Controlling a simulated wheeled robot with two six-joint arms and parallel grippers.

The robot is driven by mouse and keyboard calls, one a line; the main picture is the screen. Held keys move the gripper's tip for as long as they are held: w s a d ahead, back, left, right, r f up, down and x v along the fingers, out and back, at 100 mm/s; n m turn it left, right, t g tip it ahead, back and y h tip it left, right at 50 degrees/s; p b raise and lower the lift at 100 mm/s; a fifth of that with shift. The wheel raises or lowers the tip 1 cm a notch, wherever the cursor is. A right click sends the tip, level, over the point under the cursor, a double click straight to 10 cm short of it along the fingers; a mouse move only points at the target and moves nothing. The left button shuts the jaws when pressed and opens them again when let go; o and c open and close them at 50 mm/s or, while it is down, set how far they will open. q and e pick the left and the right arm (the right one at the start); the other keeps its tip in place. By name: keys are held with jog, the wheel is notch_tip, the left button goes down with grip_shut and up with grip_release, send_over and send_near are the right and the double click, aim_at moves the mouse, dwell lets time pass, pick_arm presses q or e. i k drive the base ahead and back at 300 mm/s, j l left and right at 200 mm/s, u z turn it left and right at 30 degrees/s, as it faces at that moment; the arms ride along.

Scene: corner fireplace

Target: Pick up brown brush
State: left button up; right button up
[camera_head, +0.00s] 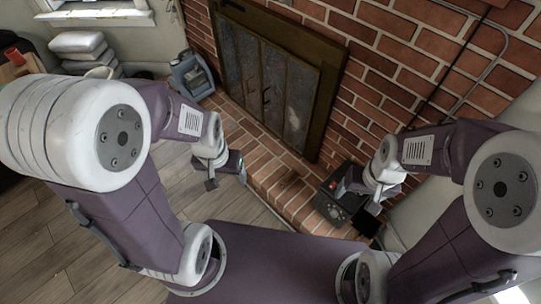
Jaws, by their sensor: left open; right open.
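I cannot make out a brown brush in this view; it may be hidden or too small to tell. My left gripper (227,179) is open and empty, above the wood floor near the front edge of the brick hearth. My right gripper (360,197) is open at the right end of the hearth, over or beside a black box-like object (331,209). I cannot tell whether it touches that object.
The brick hearth (262,160) runs below a fireplace with dark-framed glass doors (268,85). A grey-blue jug-like container (190,75) stands at its left end. Stacked cushions (78,45) and a red cup (13,56) are at far left. Wood floor (50,245) is clear at left.

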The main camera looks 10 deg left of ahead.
aim_at(292, 176)
jog(key=i+j+z, duration=0.15)
jog(key=z, duration=0.25)
jog(key=i+j+z, duration=0.1)
jog(key=j+z, duration=0.2)
jog(key=z, duration=0.15)
jog(key=i+j+z, duration=0.1)
jog(key=j+z, duration=0.5)
jog(key=z, duration=0.25)
